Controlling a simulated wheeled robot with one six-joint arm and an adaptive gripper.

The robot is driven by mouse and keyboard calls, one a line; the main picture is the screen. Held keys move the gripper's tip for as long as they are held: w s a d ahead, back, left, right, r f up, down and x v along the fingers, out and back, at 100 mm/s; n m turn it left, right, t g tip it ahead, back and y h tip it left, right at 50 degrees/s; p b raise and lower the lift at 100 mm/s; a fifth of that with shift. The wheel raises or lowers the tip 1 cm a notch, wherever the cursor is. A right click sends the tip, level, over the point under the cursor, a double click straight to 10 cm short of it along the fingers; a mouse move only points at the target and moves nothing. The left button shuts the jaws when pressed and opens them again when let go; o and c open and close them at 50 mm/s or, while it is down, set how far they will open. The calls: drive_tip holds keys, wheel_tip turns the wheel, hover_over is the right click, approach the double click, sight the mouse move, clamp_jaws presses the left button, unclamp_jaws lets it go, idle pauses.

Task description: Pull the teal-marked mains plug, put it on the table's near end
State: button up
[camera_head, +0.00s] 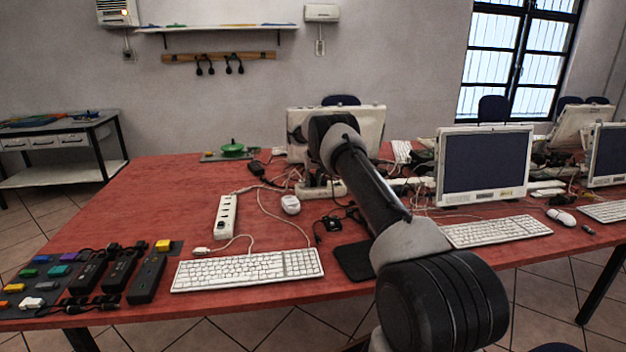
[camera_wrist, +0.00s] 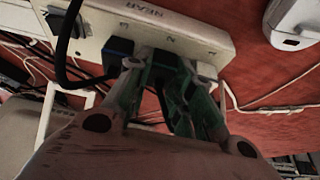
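In the wrist view a white power strip (camera_wrist: 190,27) marked NEAR runs across the top, with numbered sockets. A dark teal plug (camera_wrist: 162,66) sits in the socket marked 2. The two fingers of my gripper (camera_wrist: 165,72) stand on either side of this plug, very close to it; I cannot tell whether they press on it. Just left is a blue-marked plug (camera_wrist: 120,46), partly behind the left finger. In the head view my arm hides the gripper and the plug. Part of a white strip (camera_head: 312,191) shows beside the arm. The red table (camera_head: 150,190) stretches out below.
A black plug (camera_wrist: 64,22) with a black cable sits at the strip's left end. Loose cables lie around. A second white strip (camera_head: 226,216), a mouse (camera_head: 290,204) and a keyboard (camera_head: 248,270) lie left of my arm. Black strips (camera_head: 120,268) and coloured blocks crowd the near left corner.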

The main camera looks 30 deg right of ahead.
sight(313, 180)
clamp_jaws()
drive_tip(key=shift+r, duration=0.25)
drive_tip(key=shift+r, duration=1.35)
drive_tip(key=shift+c, duration=0.4)
unclamp_jaws()
clamp_jaws()
